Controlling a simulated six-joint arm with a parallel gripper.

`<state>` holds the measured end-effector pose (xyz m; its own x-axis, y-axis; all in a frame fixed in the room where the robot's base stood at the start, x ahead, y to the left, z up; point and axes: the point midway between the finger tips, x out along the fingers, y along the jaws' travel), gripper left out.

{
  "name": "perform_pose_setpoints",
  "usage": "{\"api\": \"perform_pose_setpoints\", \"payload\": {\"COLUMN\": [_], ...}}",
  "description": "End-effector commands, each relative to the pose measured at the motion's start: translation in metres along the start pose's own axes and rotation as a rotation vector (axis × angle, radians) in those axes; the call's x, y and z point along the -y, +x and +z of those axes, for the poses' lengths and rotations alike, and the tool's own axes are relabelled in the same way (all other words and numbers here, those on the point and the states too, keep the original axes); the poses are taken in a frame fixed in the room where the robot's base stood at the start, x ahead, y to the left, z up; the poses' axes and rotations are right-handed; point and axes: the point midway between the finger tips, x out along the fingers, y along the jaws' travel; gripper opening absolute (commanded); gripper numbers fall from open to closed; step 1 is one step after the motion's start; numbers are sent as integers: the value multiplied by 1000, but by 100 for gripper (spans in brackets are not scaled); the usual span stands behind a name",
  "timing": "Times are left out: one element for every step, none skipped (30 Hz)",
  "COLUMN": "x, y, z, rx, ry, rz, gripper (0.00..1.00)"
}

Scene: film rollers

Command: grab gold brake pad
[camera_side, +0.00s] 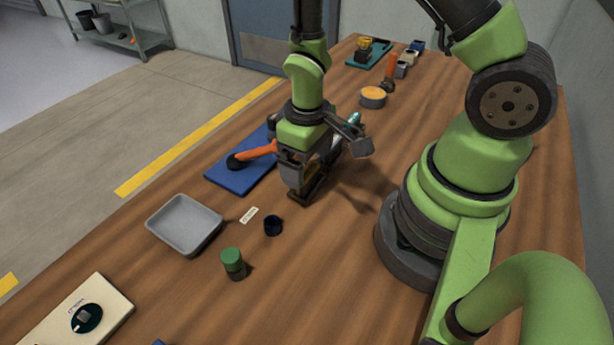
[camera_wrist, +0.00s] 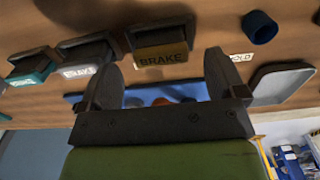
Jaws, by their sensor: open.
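The gold brake pad (camera_wrist: 163,54), a dark block with a gold face lettered BRAKE, shows in the wrist view between and beyond my gripper's (camera_wrist: 161,66) two spread fingers. My gripper is open and holds nothing; whether a finger touches the pad cannot be told. A silver-white pad (camera_wrist: 78,70), also lettered BRAKE, and a teal-faced pad (camera_wrist: 28,76) lie to its left. In the side view my gripper (camera_side: 300,184) is low over the table, with a dark block (camera_side: 312,190) at its tips, mostly hidden by the fingers.
A blue mat (camera_side: 222,174) with an orange-handled tool (camera_side: 255,152) lies just left of my gripper. A grey tray (camera_side: 184,222), a dark blue cup (camera_side: 273,225), a small label card (camera_side: 249,215) and a green-topped jar (camera_side: 233,263) stand nearer. An orange-topped tin (camera_side: 373,96) stands behind.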

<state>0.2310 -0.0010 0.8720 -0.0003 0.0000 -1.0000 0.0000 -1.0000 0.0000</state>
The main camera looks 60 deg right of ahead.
Motion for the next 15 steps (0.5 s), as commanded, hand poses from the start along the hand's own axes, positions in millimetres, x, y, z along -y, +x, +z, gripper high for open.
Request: {"api": "perform_pose_setpoints", "payload": {"x": [1,1,1,1,1,1,1,1,1,1,1,1,1,1,1], "y": [9,13,18,22,24,28,30,31,32,33,33,33,33,33,33], "z": [1,1,1,0,0,0,0,0,0,0,0,0,0,0,0], "rx": [7,5,5,4,4,3,2,2,1,1,0,0,0,-1,-1], "ry": [-2,-1,0,0,0,0,0,0,0,0,0,0,0,0,0], "rz": [0,0,0,0,0,0,0,0,0,0,0,0,0,0,0], "gripper": [89,89,89,89,89,89,89,89,89,89,89,89,89,89,89]}}
